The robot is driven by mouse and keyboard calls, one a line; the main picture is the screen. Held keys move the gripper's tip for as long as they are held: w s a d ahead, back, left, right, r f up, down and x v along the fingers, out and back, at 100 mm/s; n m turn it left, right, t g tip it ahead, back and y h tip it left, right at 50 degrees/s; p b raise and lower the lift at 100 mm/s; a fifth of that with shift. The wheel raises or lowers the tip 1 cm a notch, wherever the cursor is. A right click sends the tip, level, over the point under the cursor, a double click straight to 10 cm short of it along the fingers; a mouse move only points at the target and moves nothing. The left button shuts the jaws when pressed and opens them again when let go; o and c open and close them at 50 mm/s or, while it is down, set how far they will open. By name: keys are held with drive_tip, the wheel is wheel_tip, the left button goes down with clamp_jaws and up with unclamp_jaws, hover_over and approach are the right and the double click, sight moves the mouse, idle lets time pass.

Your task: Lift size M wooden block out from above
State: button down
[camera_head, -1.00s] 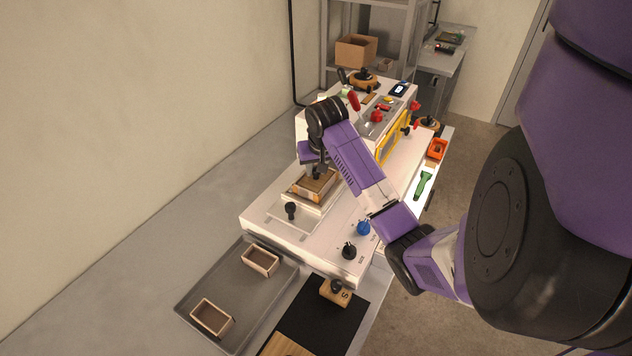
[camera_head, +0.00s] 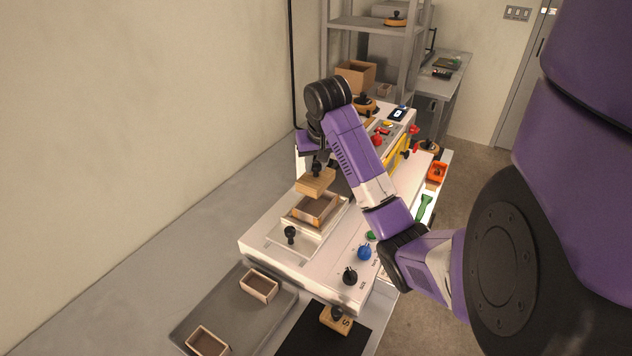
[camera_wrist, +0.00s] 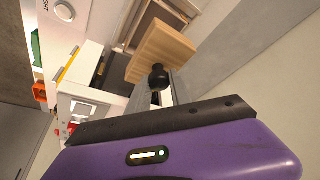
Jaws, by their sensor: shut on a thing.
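The size M wooden block (camera_head: 315,182) is a light wooden block with a black knob on top. My gripper (camera_head: 318,163) is shut on its knob and holds it in the air above the white machine. In the wrist view the block (camera_wrist: 160,48) hangs from the black knob between my fingertips (camera_wrist: 158,82). Below it a cardboard box (camera_head: 322,207) sits in the machine's forming recess, open at the top. The block is clear of the box and looks about level. The block's size marking is not visible.
A grey tray (camera_head: 225,318) with two small open boxes (camera_head: 258,285) lies at the front left. A block marked S (camera_head: 336,321) stands on a black mat (camera_head: 308,338). Black (camera_head: 350,276) and blue (camera_head: 364,252) knobs stand on the machine's front right.

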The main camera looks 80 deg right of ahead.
sight(316, 163)
wheel_tip(316, 163, up, 8)
drive_tip(key=p, duration=0.6)
drive_tip(key=shift+r, duration=1.15)
